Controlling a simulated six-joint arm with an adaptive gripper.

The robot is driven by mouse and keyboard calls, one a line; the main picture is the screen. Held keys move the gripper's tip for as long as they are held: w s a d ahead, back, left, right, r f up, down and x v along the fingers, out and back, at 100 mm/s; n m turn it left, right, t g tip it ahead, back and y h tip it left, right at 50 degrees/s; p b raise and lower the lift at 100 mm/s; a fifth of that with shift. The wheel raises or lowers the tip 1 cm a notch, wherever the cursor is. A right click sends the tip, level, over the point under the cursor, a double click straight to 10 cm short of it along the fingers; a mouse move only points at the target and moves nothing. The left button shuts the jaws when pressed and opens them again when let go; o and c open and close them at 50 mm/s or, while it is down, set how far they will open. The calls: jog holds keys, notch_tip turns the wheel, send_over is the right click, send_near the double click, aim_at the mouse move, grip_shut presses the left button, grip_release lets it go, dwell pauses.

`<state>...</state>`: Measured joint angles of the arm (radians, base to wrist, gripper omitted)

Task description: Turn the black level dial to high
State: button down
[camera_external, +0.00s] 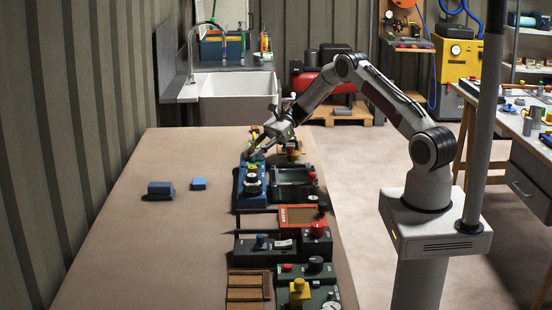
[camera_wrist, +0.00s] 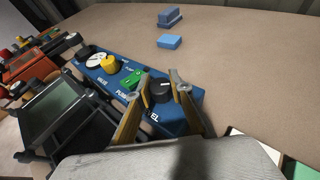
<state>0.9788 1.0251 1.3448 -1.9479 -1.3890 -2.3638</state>
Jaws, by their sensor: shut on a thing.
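The black level dial (camera_wrist: 161,91) sits at the near right end of the blue panel (camera_wrist: 192,101) in the wrist view. My gripper (camera_wrist: 160,84) is shut on the dial, with one finger on each side of it. The label beside the dial is partly covered by a finger, and only its last letters show. The dial's pointer and scale marks cannot be made out. In the external view my gripper (camera_external: 255,150) is at the far end of the blue panel (camera_external: 251,201), and the dial is hidden there.
The panel also carries a green push button (camera_wrist: 132,79), a yellow knob (camera_wrist: 110,65) and a white gauge (camera_wrist: 96,59). A dark tray-like device (camera_external: 292,191) and an orange panel (camera_external: 300,216) stand close by. A blue block (camera_external: 199,184) lies left, where the table is mostly clear.

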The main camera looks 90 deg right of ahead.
jog(key=c, duration=1.8)
grip_release()
jog(key=shift+s+d, duration=0.1)
jog(key=v, duration=1.1)
jog(key=shift+s+d+r, duration=0.15)
jog(key=shift+s+r, duration=0.05)
jog(key=shift+r, duration=0.1)
